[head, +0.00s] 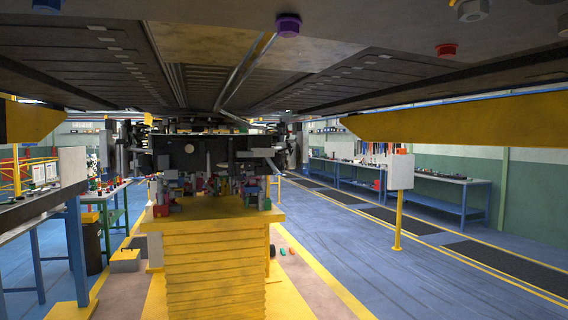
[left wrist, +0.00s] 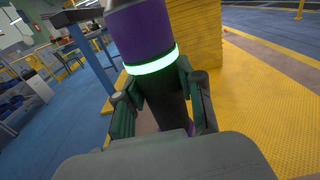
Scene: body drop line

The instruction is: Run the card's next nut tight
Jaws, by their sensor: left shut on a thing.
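In the left wrist view my left gripper (left wrist: 158,92) is shut on a purple and dark tool (left wrist: 138,30) with a glowing green ring. The tool's far end runs out of the top of that view, so its tip is hidden. In the head view a purple nut-like piece (head: 288,25) hangs under the dark car underbody (head: 400,80). A red one (head: 446,50) and a grey one (head: 471,10) are on the underbody to its right. Neither gripper shows in the head view. I cannot make out a card I can read.
A yellow lift column (head: 215,260) stands ahead, with an assembly of dark parts (head: 210,155) on top. A workbench (head: 40,205) is at the left. A white box on a yellow post (head: 399,171) stands right. Blue floor (head: 400,285) is open at the right.

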